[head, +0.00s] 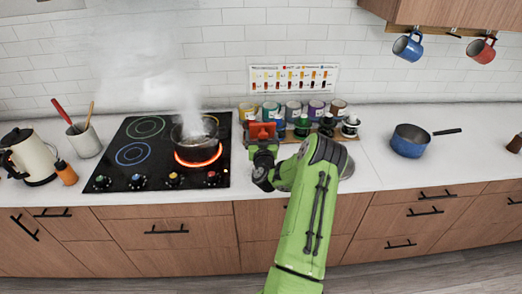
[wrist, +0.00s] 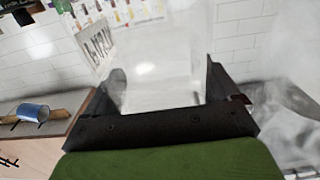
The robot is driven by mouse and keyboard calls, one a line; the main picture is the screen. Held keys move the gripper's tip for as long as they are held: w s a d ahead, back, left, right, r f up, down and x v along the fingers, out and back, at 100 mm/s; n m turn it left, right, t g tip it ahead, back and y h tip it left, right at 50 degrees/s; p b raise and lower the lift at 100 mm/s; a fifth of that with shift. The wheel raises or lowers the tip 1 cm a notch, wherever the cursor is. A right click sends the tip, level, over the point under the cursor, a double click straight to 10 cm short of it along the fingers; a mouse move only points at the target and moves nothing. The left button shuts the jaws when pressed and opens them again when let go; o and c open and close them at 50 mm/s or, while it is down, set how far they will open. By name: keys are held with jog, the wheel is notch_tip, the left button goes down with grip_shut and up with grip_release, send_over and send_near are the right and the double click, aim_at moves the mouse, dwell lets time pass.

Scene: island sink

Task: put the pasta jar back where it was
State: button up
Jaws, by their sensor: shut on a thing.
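My gripper (head: 264,143) is over the counter just right of the cooktop, in front of the row of jars. In the wrist view my gripper (wrist: 160,75) has its two dark fingers on either side of a clear, see-through jar (wrist: 158,55) and is shut on it. No pasta shows clearly in this jar. In the head view I cannot make out the held jar, as my arm and an orange part cover that area. A row of several jars with coloured bands (head: 293,110) stands along the back wall.
A dark pot (head: 196,141) steams on a glowing ring of the black cooktop (head: 140,151), left of my gripper. A blue pan (head: 409,141) stands on the right counter. A spice chart (head: 294,77) hangs on the tiles. The counter right of the pan has free room.

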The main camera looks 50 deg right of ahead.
notch_tip(320, 180, down, 4)
jog(key=shift+r+b, duration=0.25)
jog(key=shift+b, duration=0.2)
jog(key=o, duration=1.8)
jog(key=shift+r, duration=0.15)
